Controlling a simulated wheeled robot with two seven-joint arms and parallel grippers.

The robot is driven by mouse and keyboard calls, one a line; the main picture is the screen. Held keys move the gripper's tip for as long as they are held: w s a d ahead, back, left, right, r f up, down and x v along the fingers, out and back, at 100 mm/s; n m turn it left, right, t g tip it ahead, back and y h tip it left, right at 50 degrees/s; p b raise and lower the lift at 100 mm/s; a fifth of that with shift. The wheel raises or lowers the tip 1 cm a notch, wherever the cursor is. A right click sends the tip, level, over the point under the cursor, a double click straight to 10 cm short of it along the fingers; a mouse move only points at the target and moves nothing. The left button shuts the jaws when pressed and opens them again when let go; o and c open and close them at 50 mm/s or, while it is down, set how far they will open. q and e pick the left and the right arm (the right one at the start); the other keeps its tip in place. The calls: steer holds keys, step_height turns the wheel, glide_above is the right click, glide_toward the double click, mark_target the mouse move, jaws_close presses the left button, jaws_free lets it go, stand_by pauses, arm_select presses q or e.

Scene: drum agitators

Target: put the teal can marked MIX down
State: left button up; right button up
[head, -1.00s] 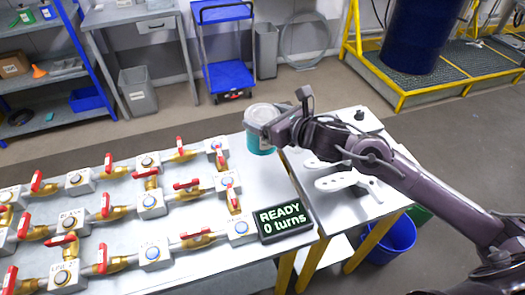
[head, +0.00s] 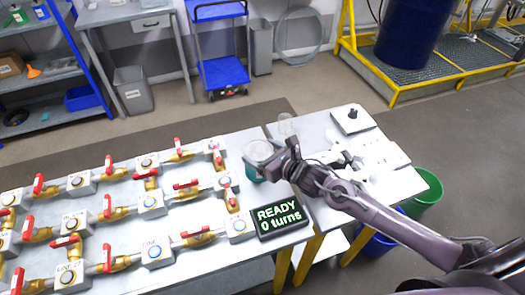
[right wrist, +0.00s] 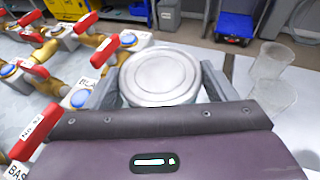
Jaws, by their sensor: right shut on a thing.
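The teal can (head: 255,175) has a pale grey lid and stands out near the right end of the pipe table in the head view. My right gripper (head: 268,162) is shut on it, with the arm coming in from the right. In the right wrist view the can's round lid (right wrist: 160,75) sits between the two grey fingers. The can looks upright. Its MIX marking is not visible, and I cannot tell whether its base touches the table. My left gripper is not in view.
A black display (head: 278,215) reading "READY 0 turns" lies just below the can. Brass pipes with red-handled valves (head: 150,180) fill the table to the left. A clear beaker (head: 287,125) stands behind the gripper on the right-hand table. Green (head: 428,190) and blue bins stand on the floor.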

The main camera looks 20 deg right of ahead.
steer(key=shift+r, duration=0.1)
steer(key=o, duration=1.8)
steer(key=shift+f, duration=0.2)
